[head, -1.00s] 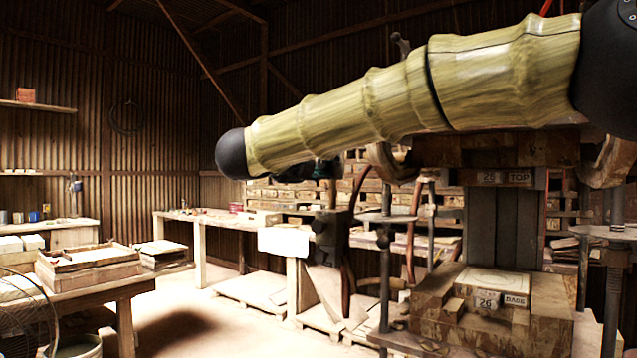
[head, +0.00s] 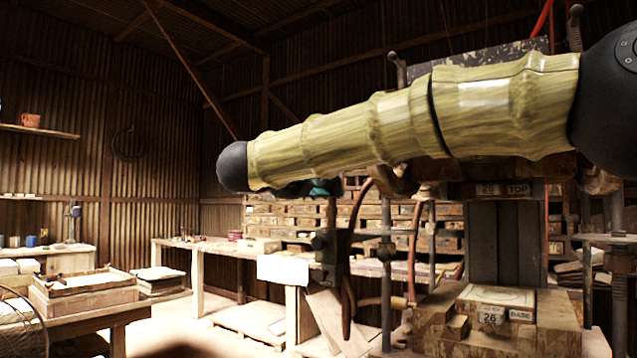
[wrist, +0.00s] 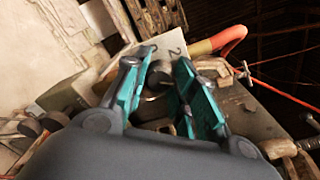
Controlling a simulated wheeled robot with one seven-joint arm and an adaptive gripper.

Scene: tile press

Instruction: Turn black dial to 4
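A dark round knob, likely the black dial (wrist: 160,72), shows between my fingers in the wrist view. Behind it is a pale plate (wrist: 172,40) with a "2" and another mark that is partly hidden. My gripper (wrist: 164,66) has teal fingers spread apart on either side of the knob. I cannot tell whether they touch it. The dial's pointer and setting cannot be read. In the head view my arm hides the dial, and only a bit of teal gripper (head: 322,187) shows below it.
The tile press (head: 495,235) stands at the right, with a wooden block base (head: 550,330) and metal posts. A long workbench (head: 215,245) and a table with a tray (head: 85,295) are at the left. Floor between them is open. An orange-red handle (wrist: 228,40) lies near the plate.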

